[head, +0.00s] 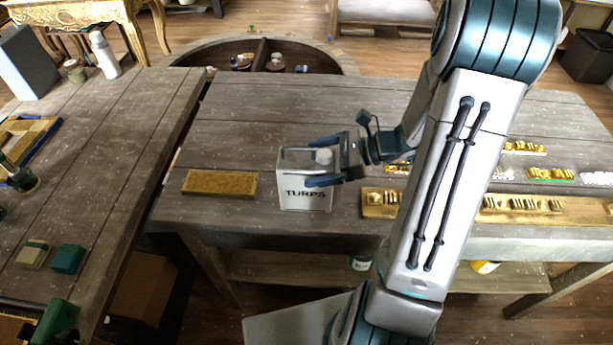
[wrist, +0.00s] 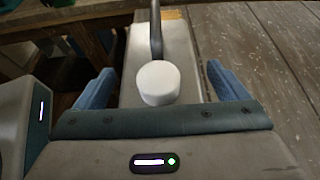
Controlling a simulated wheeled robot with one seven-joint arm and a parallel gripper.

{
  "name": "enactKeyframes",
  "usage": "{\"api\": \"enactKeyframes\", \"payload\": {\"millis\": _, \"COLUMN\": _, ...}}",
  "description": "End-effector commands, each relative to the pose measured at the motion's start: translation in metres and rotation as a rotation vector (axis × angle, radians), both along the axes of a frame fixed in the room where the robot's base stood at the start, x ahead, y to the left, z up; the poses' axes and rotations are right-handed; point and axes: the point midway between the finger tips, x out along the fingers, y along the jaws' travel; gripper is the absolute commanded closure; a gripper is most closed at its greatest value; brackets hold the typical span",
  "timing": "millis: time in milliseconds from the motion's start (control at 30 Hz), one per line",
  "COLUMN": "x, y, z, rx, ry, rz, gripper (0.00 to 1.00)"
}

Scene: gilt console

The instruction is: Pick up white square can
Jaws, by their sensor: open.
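The white square can (head: 304,196), lettered "TURPS", stands upright on the grey wooden table (head: 240,120) near its front edge. It has a round white cap and a dark handle on top. In the wrist view the can's top (wrist: 180,60) lies between my two blue fingers, with the white cap (wrist: 158,83) close to the palm. My gripper (head: 312,162) is open at the can's top, with one finger on the near side and one on the far side. A gap shows beside the right finger in the wrist view; contact on the left is unclear.
A flat gold-brown block (head: 220,183) lies left of the can. A wooden rack (head: 380,203) with gilt pieces is close on its right. Another bench (head: 110,130) stands at the left across a narrow gap. The table behind the can is clear.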

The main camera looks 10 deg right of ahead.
Motion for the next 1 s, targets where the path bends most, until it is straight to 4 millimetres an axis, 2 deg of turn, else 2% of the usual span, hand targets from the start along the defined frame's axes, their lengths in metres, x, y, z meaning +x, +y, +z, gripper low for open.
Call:
{"api": "enactKeyframes", "payload": {"millis": 133, "x": 0.0034, "y": 0.012, "z": -0.005, "rx": 0.001, "ry": 0.002, "rz": 0.001, "gripper": 0.06}}
{"api": "enactKeyframes", "payload": {"millis": 367, "x": 0.0039, "y": 0.0127, "z": -0.0063, "rx": -0.001, "ry": 0.0, "rz": 0.0, "gripper": 0.06}}
{"api": "enactKeyframes", "payload": {"millis": 467, "x": 0.004, "y": 0.0126, "z": -0.0061, "rx": -0.001, "ry": 0.0, "rz": 0.0, "gripper": 0.31}}
{"api": "enactKeyframes", "payload": {"millis": 700, "x": 0.0038, "y": 0.0124, "z": -0.0061, "rx": -0.001, "ry": 0.0, "rz": 0.0, "gripper": 0.98}}
{"api": "enactKeyframes", "payload": {"millis": 1000, "x": 0.0042, "y": 0.0124, "z": -0.0041, "rx": 0.0, "ry": -0.002, "rz": 0.0, "gripper": 1.0}}
